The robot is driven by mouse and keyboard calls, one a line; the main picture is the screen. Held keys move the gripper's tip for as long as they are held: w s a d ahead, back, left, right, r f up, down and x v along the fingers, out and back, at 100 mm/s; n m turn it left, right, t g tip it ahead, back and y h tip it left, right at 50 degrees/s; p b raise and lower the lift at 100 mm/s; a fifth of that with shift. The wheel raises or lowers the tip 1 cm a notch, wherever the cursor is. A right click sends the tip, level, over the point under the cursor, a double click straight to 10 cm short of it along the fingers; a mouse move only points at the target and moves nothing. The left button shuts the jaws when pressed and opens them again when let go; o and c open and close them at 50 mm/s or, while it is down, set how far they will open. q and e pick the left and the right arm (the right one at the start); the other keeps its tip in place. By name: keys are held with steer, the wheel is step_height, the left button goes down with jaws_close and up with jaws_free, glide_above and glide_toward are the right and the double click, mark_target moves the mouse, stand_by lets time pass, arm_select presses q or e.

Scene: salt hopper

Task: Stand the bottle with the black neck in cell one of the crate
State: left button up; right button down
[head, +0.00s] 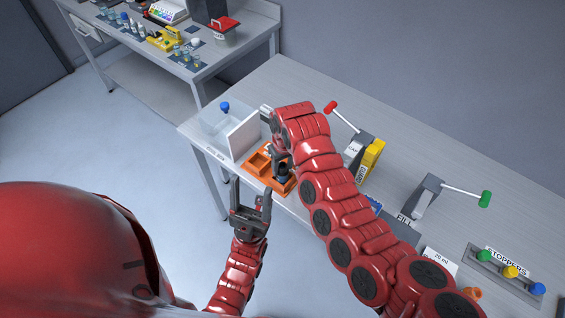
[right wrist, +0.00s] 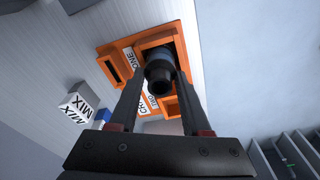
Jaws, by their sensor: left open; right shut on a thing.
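The bottle with the black neck (right wrist: 159,76) is between the fingers of my right gripper (right wrist: 158,88), which is shut on it. It also shows in the head view (head: 283,172), partly hidden by my right arm. The orange crate (head: 257,163) is on the near edge of the bench. In the right wrist view the bottle is at the crate cell beside the label ONE, with the crate wall (right wrist: 146,43) around it. I cannot tell whether its base touches the cell floor. My left gripper (head: 251,196) is open and empty, in front of the bench edge near the crate.
A clear bin (head: 212,122) with a blue-topped thing and a white panel (head: 243,137) stand left of the crate. A red-knobbed lever (head: 343,117), a yellow block (head: 371,156) and a green-knobbed lever (head: 465,194) stand to the right. A stopper rack (head: 497,272) is at far right.

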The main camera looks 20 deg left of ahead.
steer(key=shift+s, duration=0.25)
steer(key=c, duration=0.8)
jaws_free()
steer(key=shift+f, duration=0.1)
steer(key=o, duration=0.4)
steer(key=shift+w, duration=0.15)
steer(key=shift+o, duration=0.2)
